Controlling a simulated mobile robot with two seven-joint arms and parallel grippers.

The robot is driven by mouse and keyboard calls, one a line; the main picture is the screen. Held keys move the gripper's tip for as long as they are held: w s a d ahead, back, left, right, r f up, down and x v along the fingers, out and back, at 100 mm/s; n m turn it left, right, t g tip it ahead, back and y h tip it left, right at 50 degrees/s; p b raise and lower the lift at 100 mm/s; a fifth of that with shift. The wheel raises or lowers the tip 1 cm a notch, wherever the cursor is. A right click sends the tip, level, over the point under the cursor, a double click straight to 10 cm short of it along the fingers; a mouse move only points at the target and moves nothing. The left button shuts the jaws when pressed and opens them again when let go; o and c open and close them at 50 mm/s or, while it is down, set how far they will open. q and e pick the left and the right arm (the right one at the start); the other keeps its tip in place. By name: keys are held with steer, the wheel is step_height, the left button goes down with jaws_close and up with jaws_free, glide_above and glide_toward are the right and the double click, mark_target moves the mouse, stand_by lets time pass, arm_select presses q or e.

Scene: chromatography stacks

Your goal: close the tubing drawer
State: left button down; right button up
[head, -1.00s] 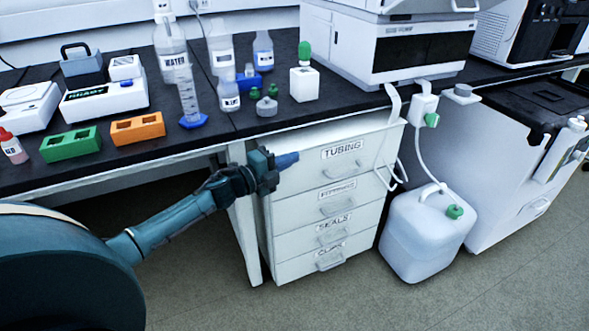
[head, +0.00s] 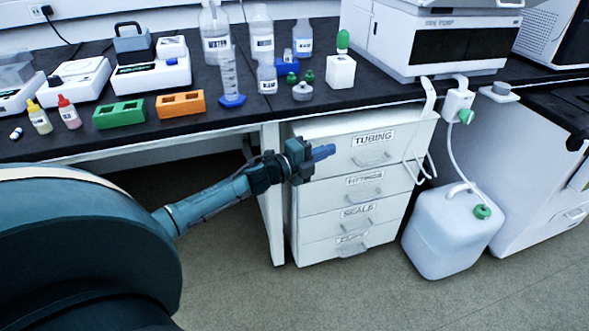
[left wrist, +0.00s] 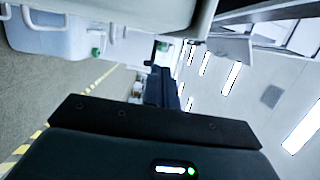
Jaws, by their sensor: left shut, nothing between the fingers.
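The tubing drawer (head: 345,160) is the top drawer of a white drawer unit under the bench, with a "TUBING" label and a grey bar handle. In the head view its front appears to stand out a little past the drawers below; how far is hard to tell. My left gripper (head: 324,152) is shut and empty, in front of the left part of the drawer's face, left of the handle. I cannot tell whether it touches. Its fingers also show in the left wrist view (left wrist: 166,88). My right gripper is not in view.
Below are the fittings (head: 335,194), seals and another drawer. A white jug (head: 450,235) with tubing stands right of the unit. A bench leg (head: 271,200) stands to its left. Bottles and racks, including a green rack (head: 119,114), crowd the dark benchtop.

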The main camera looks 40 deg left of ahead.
arm_select(q)
steer(key=p+v, duration=0.1)
steer(key=v, duration=0.9)
steer(key=shift+d+p, duration=0.2)
steer(key=shift+p, duration=0.2)
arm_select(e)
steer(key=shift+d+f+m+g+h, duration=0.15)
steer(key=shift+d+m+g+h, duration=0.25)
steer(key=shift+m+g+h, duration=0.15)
